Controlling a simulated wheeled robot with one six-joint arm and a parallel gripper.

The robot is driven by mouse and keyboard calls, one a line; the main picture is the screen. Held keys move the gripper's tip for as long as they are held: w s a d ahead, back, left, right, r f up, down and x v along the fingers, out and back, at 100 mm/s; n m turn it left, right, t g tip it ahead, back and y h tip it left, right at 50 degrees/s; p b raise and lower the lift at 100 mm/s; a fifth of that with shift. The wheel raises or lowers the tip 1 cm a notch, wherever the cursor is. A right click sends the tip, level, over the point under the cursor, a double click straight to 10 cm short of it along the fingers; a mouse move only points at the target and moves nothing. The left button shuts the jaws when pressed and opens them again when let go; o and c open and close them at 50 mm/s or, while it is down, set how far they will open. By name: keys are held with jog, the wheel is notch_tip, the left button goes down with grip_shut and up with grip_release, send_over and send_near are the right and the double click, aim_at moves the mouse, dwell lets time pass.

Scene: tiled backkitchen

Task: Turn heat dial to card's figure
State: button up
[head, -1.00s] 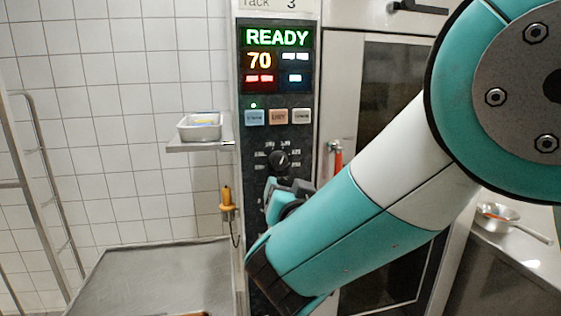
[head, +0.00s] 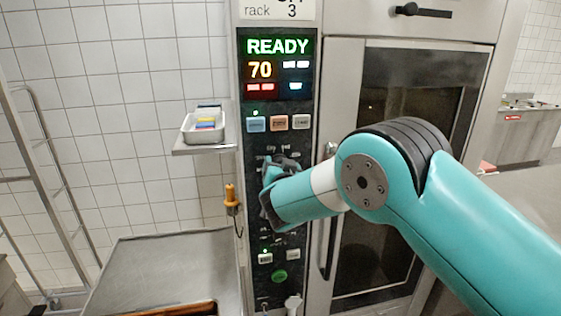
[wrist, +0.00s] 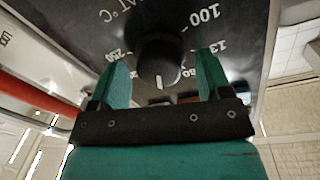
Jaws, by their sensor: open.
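The heat dial (wrist: 158,55) is a black knob on the dark oven panel (wrist: 75,30). In the wrist view it sits between the two teal fingers of my gripper (wrist: 162,62), which are open with a gap on each side. Its white pointer line points down in that picture, near the 160 mark; the exact figure is unclear. The marks 100 and 250 also show. In the head view my gripper (head: 272,172) is at the panel and hides most of the dial. A white card (head: 277,10) reads "rack 3"; its upper line is cut off.
The lit display (head: 277,63) reads READY and 70. Coloured buttons (head: 279,123) lie above the dial, a green button (head: 279,276) below. A shelf with a small tray (head: 203,128) and an orange-handled probe (head: 231,198) are to the left. The oven door (head: 400,170) is right.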

jog(key=shift+w, duration=0.1)
jog(key=c, duration=0.9)
